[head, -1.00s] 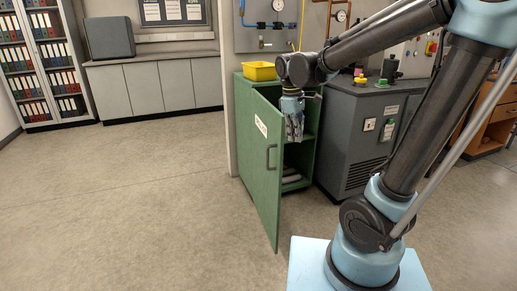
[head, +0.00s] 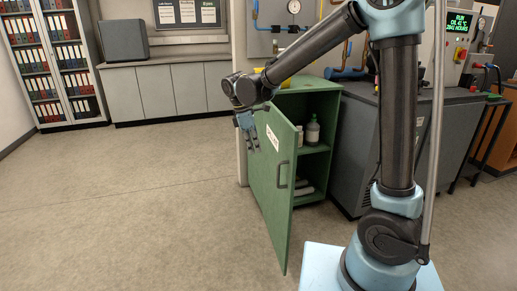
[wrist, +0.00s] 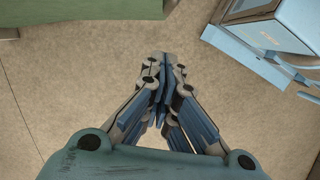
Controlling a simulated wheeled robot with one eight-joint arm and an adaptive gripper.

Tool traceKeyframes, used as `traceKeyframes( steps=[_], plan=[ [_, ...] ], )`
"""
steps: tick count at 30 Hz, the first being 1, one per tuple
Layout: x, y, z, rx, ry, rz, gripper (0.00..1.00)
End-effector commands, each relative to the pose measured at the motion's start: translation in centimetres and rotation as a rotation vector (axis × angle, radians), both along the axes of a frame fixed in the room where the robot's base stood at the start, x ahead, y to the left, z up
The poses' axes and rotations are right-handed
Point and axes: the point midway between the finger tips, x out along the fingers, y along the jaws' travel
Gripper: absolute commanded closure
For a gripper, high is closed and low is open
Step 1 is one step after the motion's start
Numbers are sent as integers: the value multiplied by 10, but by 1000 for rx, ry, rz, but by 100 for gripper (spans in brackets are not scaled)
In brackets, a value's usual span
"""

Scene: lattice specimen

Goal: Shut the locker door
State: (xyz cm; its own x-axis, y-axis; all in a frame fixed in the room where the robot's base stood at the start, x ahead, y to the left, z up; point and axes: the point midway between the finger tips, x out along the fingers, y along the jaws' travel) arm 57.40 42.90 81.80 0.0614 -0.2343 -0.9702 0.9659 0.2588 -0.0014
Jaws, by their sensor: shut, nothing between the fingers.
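The green locker (head: 318,97) stands in the middle of the head view. Its door (head: 271,193) is wide open, swung out toward the camera, with a white label and a dark handle (head: 283,174). Bottles (head: 312,131) show on the shelf inside. My gripper (head: 251,145) is at the outer, left side of the door, near its top edge. I cannot tell whether it touches the door. In the wrist view my gripper (wrist: 163,75) has its fingers together and holds nothing. A green surface at the top left there is locker or door; I cannot tell which.
A yellow bin (head: 286,82) on the locker is mostly hidden by my arm. A grey machine cabinet (head: 354,150) stands right of the locker. Grey low cupboards (head: 170,92) and a binder shelf (head: 55,70) stand at the back left. The floor (head: 130,210) left of the door is clear.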

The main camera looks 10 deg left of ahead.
Motion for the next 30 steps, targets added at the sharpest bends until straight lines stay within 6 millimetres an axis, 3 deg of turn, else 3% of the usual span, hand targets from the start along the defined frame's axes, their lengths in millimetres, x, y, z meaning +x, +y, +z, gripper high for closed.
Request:
traceKeyframes(
  steps=[14,21,30],
  plan=[
    [2,-14,-77,1,0,6,100],
    [10,-44,-75,1,0,6,100],
    [12,-52,-75,1,0,6,100]
  ],
)
